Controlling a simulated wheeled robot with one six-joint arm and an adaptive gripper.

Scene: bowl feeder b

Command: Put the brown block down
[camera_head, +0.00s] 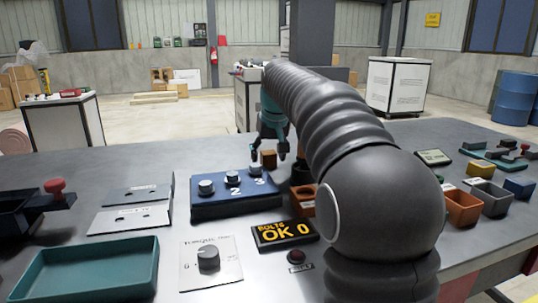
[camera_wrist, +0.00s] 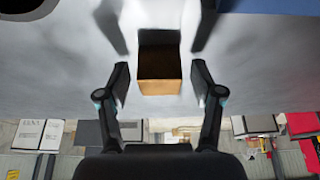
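The brown block (camera_head: 268,158) stands on the grey table behind the blue panel with knobs in the head view. It also shows in the wrist view (camera_wrist: 160,70), between my two fingers, with a gap on each side. My gripper (camera_head: 269,153) points down at the block, with one finger on either side of it. In the wrist view my gripper (camera_wrist: 161,85) is open and neither finger touches the block. The block seems to rest on the table, though its base is partly hidden by the panel in the head view.
A blue panel with knobs (camera_head: 236,207) stands just in front of the block. An OK display (camera_head: 284,234), a torque dial plate (camera_head: 211,262) and a green tray (camera_head: 90,270) are nearer. Orange (camera_head: 463,207) and grey bins stand at right. The table left of the block looks clear.

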